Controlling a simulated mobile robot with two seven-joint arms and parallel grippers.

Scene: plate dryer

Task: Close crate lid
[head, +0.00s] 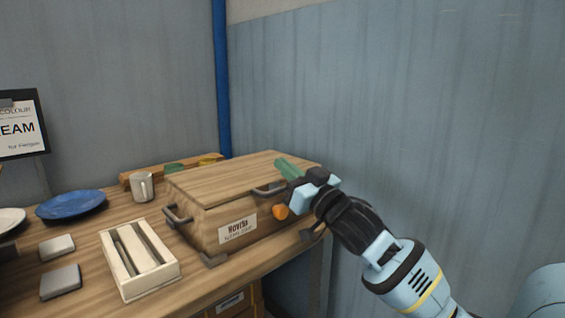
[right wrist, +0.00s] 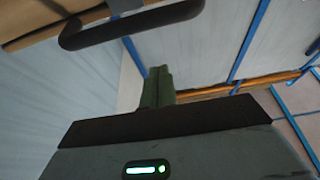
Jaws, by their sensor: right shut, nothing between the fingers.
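The wooden crate (head: 215,237) stands on the table with a label on its front. Its wooden lid (head: 230,179) lies flat on top, with no clear gap visible from here. A dark handle (head: 268,189) sits at the lid's front edge. My right gripper (head: 284,166) is at the lid's front right, its green fingers shut and empty, and overlaps the lid in the picture. In the right wrist view the shut fingers (right wrist: 157,85) appear below a dark bar handle (right wrist: 130,24), apart from it. I cannot tell whether the gripper touches the lid. My left gripper is not in view.
A white slotted rack (head: 140,262) stands left of the crate, near two grey blocks (head: 60,281). A mug (head: 142,187) and a blue plate (head: 72,204) are farther back. A wall (head: 400,90) rises behind the crate and to the right.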

